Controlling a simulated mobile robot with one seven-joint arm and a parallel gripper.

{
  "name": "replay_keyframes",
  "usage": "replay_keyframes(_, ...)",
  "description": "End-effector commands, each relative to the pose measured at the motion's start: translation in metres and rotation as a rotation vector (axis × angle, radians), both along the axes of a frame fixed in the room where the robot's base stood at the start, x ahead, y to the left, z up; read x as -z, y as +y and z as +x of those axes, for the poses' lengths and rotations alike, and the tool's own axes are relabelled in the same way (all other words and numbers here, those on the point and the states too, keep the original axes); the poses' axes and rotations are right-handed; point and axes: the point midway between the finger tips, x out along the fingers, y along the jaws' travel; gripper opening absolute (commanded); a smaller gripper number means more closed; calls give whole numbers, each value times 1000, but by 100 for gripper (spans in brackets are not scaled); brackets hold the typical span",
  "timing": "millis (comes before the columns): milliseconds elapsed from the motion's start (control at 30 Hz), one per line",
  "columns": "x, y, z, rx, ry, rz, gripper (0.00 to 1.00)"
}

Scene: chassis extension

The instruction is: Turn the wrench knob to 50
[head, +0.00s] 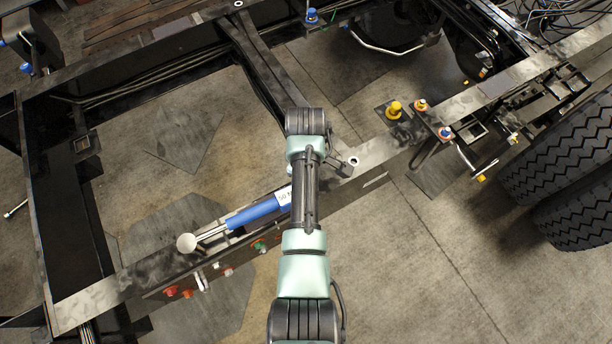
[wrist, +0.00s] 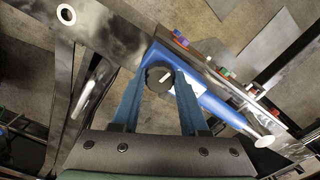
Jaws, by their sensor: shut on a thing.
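The wrench (head: 258,212) lies along the metal frame beam in the head view. It has a blue body, a pale label reading about 50, and a silver round head at its lower left end. In the wrist view the blue wrench (wrist: 222,105) runs from upper middle to lower right. Its dark round knob (wrist: 158,79), with a white mark, sits between my fingertips. My gripper (wrist: 157,82) is shut on the knob. In the head view my arm hides the gripper and the knob end of the wrench. The knob's setting cannot be read.
The frame beam (head: 100,301) runs diagonally under the wrench. Several coloured fittings line its side near the wrench. Yellow, red and blue knobs stand on a bracket (head: 425,133) at upper right. Large tyres (head: 575,170) stand at the right. Concrete floor shows between the beams.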

Motion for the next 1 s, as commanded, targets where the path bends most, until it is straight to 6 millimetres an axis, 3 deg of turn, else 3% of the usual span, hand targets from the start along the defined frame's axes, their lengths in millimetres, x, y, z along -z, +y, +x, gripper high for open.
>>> replay_keyframes(333,-1,0,1,-129,-2,0,0)
replay_keyframes(867,-1,0,1,-148,-2,-1,0)
replay_keyframes(900,-1,0,1,-148,-2,-1,51)
replay_keyframes(1000,-1,0,1,-148,-1,0,69)
